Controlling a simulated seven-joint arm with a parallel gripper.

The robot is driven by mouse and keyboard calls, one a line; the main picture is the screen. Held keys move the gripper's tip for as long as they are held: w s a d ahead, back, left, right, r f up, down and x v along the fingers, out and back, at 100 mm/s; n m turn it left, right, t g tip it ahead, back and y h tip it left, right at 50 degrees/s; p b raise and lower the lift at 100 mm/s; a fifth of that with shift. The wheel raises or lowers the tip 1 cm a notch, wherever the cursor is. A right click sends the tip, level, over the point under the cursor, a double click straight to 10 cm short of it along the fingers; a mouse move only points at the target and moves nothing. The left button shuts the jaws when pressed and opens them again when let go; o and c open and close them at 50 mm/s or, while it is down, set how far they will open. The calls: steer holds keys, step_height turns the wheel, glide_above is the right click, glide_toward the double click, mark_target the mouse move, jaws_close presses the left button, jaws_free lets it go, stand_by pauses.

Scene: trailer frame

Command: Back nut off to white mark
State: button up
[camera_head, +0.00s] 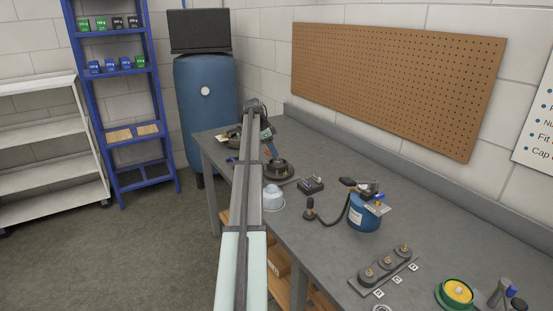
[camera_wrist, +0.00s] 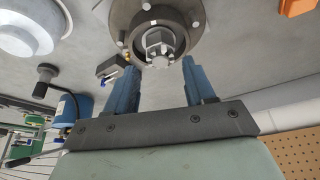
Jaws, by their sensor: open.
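A dark round hub (camera_head: 278,169) sits on the workbench near the end of my arm. In the wrist view the hub (camera_wrist: 176,19) fills the top middle, with a grey hex nut (camera_wrist: 155,39) at its centre. A small white mark shows on the hub face just above the nut, and a pale ring shows below it. My gripper (camera_wrist: 160,64) is open, with its two blue fingers pointing towards the hub. The fingertips lie apart, to either side of and just below the nut in the picture. I cannot tell whether they touch the hub.
A white domed cap (camera_head: 273,197) stands close to the hub. A small dark block (camera_head: 311,185), a blue canister (camera_head: 363,212) with a hose, a rack of several knobs (camera_head: 383,269) and a green-rimmed yellow tin (camera_head: 457,291) stand along the bench. A pegboard (camera_head: 395,85) hangs behind.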

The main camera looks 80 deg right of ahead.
mark_target(277, 158)
steer(key=shift+x, duration=2.55)
steer(key=shift+c, duration=0.5)
steer(key=c, duration=0.7)
steer(key=shift+a+n+t+h, duration=0.15)
steer(key=shift+n+t+h, duration=0.2)
steer(key=shift+n, duration=0.85)
steer(key=shift+n+h, duration=0.35)
steer(key=shift+n, duration=0.65)
steer(key=o, duration=0.8)
